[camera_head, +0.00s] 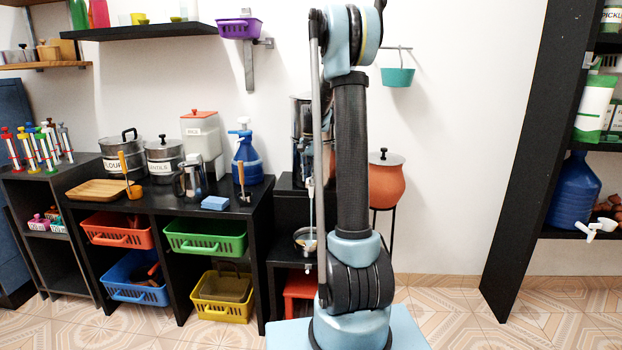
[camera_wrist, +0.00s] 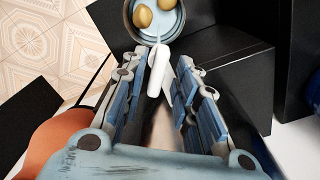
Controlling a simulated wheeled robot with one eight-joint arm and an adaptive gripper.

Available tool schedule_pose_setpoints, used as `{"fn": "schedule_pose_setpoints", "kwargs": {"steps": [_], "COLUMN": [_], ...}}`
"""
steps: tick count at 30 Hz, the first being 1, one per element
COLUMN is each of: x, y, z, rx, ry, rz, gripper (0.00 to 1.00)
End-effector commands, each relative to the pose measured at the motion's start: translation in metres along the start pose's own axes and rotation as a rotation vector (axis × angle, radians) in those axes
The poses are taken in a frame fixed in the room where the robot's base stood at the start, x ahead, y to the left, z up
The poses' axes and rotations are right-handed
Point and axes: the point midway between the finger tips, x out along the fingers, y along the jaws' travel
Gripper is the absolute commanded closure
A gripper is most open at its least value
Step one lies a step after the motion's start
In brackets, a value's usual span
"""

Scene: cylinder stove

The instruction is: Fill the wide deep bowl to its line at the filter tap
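A round metal bowl (camera_head: 302,236) stands on a low black shelf in the head view, partly behind my arm. The wrist view shows a round vessel (camera_wrist: 133,30) at the top with a pale blue inside and two yellowish rounded shapes in it. A white tap lever (camera_wrist: 155,78) lies between the fingers of my gripper (camera_wrist: 168,58). The fingers are apart, with a gap on the lever's right; I cannot tell if the left finger touches it. The shiny steel filter (camera_head: 299,115) is mostly hidden behind my arm. The fill line and water level cannot be made out.
An orange clay pot (camera_head: 386,186) stands on a thin stand at right. A black shelf rack (camera_head: 530,150) is farther right. The floor between is clear.

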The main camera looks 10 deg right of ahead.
Motion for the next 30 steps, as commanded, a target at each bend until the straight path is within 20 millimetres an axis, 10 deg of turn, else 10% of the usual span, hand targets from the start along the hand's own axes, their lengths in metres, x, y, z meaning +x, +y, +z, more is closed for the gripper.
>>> {"fn": "schedule_pose_setpoints", "kwargs": {"steps": [13,30], "x": [-0.009,-0.103], "y": [0.001,0.000], "z": [0.001,0.000], "rx": [0.001,0.000], "ry": [-0.002,-0.002], "rz": [0.002,0.002], "gripper": [0.68,0.68]}}
